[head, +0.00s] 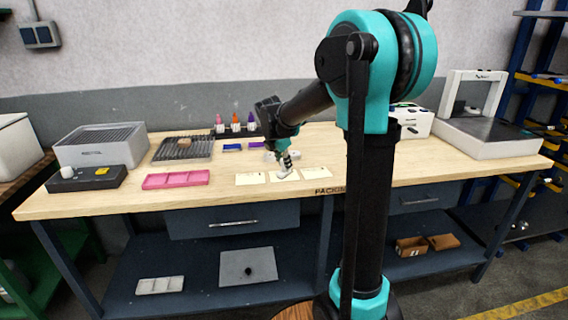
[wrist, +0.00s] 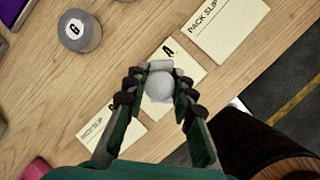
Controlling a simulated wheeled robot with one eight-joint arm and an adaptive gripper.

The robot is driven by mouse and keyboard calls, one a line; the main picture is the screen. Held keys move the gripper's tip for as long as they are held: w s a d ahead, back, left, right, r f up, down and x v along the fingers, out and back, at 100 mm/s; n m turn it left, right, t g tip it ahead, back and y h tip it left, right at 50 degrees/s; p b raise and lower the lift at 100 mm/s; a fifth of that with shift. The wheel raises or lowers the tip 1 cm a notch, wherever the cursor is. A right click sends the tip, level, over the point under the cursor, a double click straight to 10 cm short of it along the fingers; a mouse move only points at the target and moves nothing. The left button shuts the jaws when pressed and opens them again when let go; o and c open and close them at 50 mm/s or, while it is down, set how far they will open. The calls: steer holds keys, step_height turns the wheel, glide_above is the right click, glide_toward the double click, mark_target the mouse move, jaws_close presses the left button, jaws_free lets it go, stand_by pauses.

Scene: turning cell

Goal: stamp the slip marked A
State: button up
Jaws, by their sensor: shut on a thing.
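My gripper (wrist: 157,88) is shut on a stamp (wrist: 159,86) with a pale, rounded grip. The held stamp is over the cream slip marked A (wrist: 183,72), hiding part of it; the letter A shows beside the fingers. I cannot tell whether the stamp touches the paper. In the head view my gripper (head: 286,160) is low over the middle slip (head: 291,178) of a row of three. A grey round stamp marked G (wrist: 80,31) stands apart at the upper left of the wrist view.
A pack slip (wrist: 226,28) and another slip (wrist: 110,133) lie on either side. The bench's front edge is close to the slips.

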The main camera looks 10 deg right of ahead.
steer(key=shift+r, duration=3.45)
steer(key=shift+r, duration=0.1)
